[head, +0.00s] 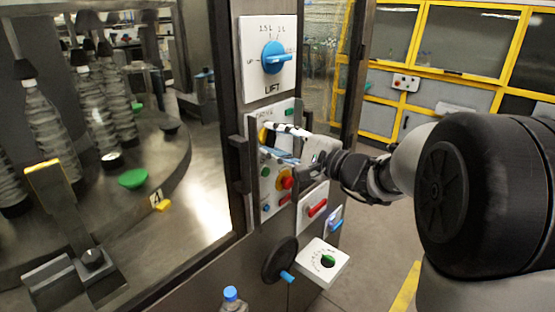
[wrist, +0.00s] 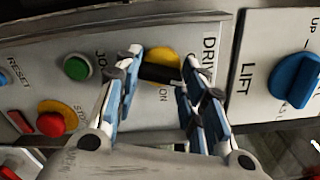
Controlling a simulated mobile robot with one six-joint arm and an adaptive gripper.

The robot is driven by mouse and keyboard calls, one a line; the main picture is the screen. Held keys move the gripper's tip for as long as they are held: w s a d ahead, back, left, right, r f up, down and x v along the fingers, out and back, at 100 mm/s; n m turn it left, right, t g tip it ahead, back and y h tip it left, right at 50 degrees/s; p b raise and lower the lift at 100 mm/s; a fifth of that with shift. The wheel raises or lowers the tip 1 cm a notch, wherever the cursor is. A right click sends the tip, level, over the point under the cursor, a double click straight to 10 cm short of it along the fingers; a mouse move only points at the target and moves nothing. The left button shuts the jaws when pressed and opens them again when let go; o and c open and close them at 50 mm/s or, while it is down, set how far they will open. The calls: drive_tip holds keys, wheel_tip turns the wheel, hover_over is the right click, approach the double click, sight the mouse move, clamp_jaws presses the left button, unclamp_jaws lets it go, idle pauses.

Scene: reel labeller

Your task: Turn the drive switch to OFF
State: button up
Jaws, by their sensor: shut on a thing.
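The drive switch (wrist: 160,72) is a black bar handle on a round yellow base, on the white panel marked DRIVE in the wrist view. Its yellow base also shows in the head view (head: 262,135), mostly behind the fingers. My gripper (wrist: 161,76) has one finger on each side of the black handle and is shut on it. In the wrist view the handle lies across the picture, from finger to finger. The ON mark sits just below the switch there; the other mark is partly hidden by a finger. My gripper also shows in the head view (head: 270,141).
The lift switch (head: 275,58), a blue knob, is on the panel above. A green button (wrist: 77,68) and a red stop button on yellow (wrist: 52,118) are close by. Below are a red-handled switch (head: 317,208), a black handwheel (head: 279,262) and a white box with a dial (head: 325,262).

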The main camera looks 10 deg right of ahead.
drive_tip(key=shift+n+b, duration=0.6)
drive_tip(key=shift+n, duration=1.2)
drive_tip(key=o, duration=0.8)
drive_tip(key=shift+c, duration=0.2)
drive_tip(key=v, duration=1.2)
